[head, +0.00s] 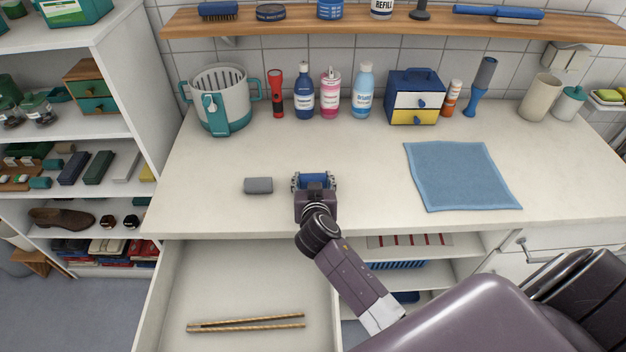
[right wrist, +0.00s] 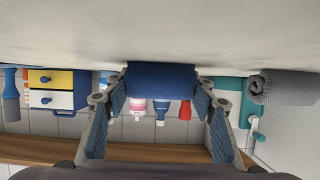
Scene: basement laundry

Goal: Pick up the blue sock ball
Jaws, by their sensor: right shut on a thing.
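The blue sock ball (head: 314,177) is a dark blue roll at the counter's front middle. In the head view my right gripper (head: 314,184) is over it and partly hides it. The right wrist view, which looks upside down, shows the blue sock ball (right wrist: 162,80) between the two fingers of my right gripper (right wrist: 160,100), which is shut on it. The roll is at or very close to the counter surface; I cannot tell whether it touches. My left gripper is not in view.
A grey rolled sock (head: 258,185) lies just left of the gripper. A blue cloth (head: 462,175) lies flat to the right. A basket (head: 222,98), bottles and a small drawer box (head: 415,97) line the back.

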